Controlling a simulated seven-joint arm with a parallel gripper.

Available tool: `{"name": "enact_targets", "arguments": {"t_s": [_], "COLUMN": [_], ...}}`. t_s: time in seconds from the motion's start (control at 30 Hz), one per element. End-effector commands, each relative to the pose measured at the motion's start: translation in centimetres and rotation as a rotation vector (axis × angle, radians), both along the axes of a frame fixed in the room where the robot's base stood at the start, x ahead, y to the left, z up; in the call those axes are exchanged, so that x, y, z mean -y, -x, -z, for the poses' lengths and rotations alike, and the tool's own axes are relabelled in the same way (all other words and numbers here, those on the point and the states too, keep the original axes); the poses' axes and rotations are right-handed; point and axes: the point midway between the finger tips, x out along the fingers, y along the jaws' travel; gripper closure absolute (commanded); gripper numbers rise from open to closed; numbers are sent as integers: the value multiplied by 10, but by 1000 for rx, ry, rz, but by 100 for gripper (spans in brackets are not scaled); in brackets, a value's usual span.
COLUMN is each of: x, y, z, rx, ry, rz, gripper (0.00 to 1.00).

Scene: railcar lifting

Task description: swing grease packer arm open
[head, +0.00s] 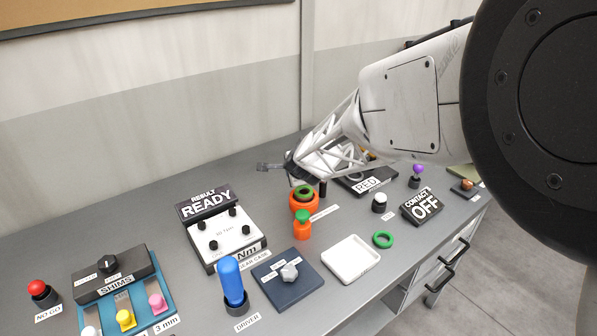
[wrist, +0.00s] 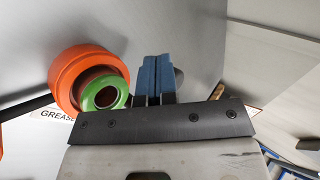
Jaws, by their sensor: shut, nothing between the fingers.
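The grease packer shows as an orange cup (head: 304,203) with a green ring in its top, on the grey bench. In the wrist view the orange cup (wrist: 68,82) and green ring (wrist: 106,93) lie left of my fingers, beside a partly covered label reading "GREASE". My gripper (head: 262,167) is above and behind the cup in the head view. Its blue fingertips (wrist: 155,68) are pressed together with nothing between them. A grey rounded piece shows just right of the fingertips; I cannot tell whether they touch it. The packer's arm is not clearly distinguishable.
An orange bottle with a green top (head: 303,225) stands in front of the cup. A green ring (head: 383,240) and white tray (head: 351,262) lie nearer the front. The READY tester (head: 226,237) is left; the CONTACT OFF sign (head: 421,207) is right.

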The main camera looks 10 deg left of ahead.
Motion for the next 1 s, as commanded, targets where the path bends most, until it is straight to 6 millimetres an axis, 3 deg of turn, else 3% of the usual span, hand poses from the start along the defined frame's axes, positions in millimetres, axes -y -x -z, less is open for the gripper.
{"name": "enact_targets", "arguments": {"t_s": [0.4, 1.0], "x": [-4, -3], "y": [-24, -28], "z": [1, 0], "rx": [-1, 0], "ry": [0, 0], "rz": [0, 0], "gripper": [100, 100]}}
